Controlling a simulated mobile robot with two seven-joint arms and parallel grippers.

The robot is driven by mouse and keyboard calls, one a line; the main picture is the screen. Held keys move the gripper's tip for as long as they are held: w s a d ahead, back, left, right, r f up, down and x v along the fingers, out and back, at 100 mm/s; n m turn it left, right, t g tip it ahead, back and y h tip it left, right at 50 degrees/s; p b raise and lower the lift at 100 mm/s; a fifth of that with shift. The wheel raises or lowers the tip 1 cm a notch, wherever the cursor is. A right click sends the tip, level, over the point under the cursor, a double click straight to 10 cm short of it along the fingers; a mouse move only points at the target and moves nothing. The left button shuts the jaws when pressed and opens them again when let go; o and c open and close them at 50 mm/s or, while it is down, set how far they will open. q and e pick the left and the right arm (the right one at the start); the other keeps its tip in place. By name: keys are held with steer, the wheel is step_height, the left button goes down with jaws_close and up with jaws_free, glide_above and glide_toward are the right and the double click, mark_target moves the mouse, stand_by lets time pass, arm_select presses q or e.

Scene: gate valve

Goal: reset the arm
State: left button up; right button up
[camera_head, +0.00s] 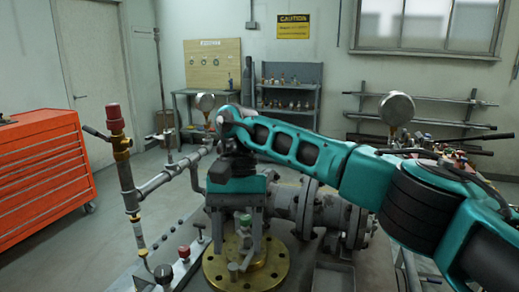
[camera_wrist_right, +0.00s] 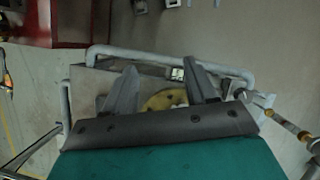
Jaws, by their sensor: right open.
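My right arm (camera_head: 395,195) reaches in from the right across the picture. Its gripper (camera_head: 238,228) points down, with two grey fingers spread apart and nothing seen between them. The gripper is above a round brass flange (camera_head: 212,268) with bolt holes and a small upright stem. In the right wrist view the open fingers (camera_wrist_right: 160,74) frame part of the brass flange (camera_wrist_right: 160,101). Grey valve piping (camera_head: 285,203) lies behind the gripper, partly hidden by my arm. My left gripper is not in view.
An upright pipe with a red cap (camera_head: 113,113) stands left of the gripper. Round gauges (camera_head: 396,108) rise near my arm. A red tool cabinet (camera_head: 40,180) stands at left. A workbench (camera_head: 212,98) and shelves (camera_head: 290,100) line the back wall.

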steer(key=s+a+f+m+g+y, duration=0.25)
steer(key=s+a+m+y, duration=0.2)
steer(key=a+y, duration=0.25)
steer(key=s+a+f+m+g+y, duration=0.1)
steer(key=s+a+m+g+y, duration=0.25)
steer(key=s+a+y, duration=0.3)
steer(key=w+d+m+t+y, duration=0.3)
steer(key=m+t+y, duration=0.2)
steer(key=m+t, duration=0.6)
steer(key=w+d+m+t+y, duration=0.2)
steer(key=w+m+t+y, duration=0.3)
steer(key=m, duration=1)
steer(key=w+d+f+m+t+h, duration=0.1)
steer(key=d+f+m+t+h, duration=0.95)
steer(key=m, duration=0.75)
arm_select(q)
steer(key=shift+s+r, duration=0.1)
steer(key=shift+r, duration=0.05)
arm_select(e)
steer(key=s+d+f+m+g+h, duration=0.2)
steer(key=s+d+f+m+h, duration=0.3)
steer(key=s+d+f+m, duration=0.2)
steer(key=s+d+f+m+g+h, duration=0.3)
steer(key=s+d+f+m+h, duration=0.3)
steer(key=s+d+f+m, duration=0.2)
steer(key=d+f+m, duration=0.2)
steer(key=d+f, duration=0.1)
steer(key=d, duration=0.1)
steer(key=shift+d, duration=0.25)
